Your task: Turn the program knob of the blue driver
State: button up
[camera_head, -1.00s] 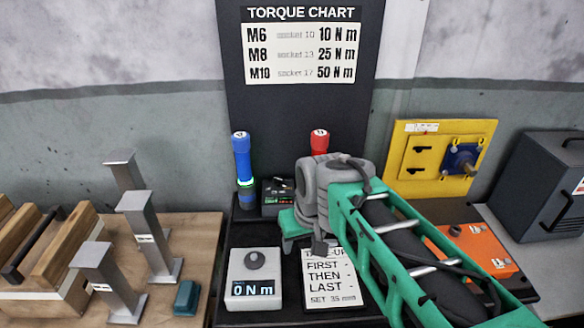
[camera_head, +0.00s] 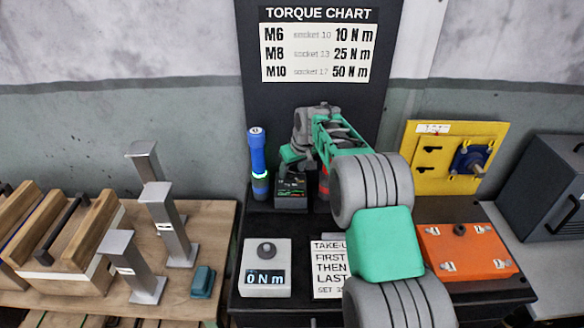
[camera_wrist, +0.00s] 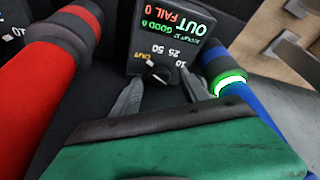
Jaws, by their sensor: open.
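The blue driver (camera_head: 258,162) stands upright at the back left of the black bench, with a glowing green ring. Its small black control box (camera_head: 291,194) stands just right of it. In the wrist view the box face (camera_wrist: 165,35) reads OUT, GOOD 0, FAIL 0. Below, the dark program knob (camera_wrist: 157,73) sits among the marks OUT, 50, 25 and 10; its exact pointing is hard to tell. My gripper (camera_wrist: 160,80) is open, with a fingertip on either side of the knob. I cannot tell whether they touch it. The blue driver (camera_wrist: 250,110) is close beside the right finger.
A red driver (camera_wrist: 45,80) stands on the other side of my gripper. A grey box reading 0 N m (camera_head: 266,268) and a take-up card (camera_head: 328,255) lie in front. Grey metal posts (camera_head: 172,230) stand left; an orange box (camera_head: 465,252) lies right. A torque chart (camera_head: 318,45) hangs behind.

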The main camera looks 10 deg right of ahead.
jog(key=shift+w+a+f, duration=0.1)
jog(key=shift+f, duration=0.15)
jog(key=shift+c, duration=0.3)
grip_shut()
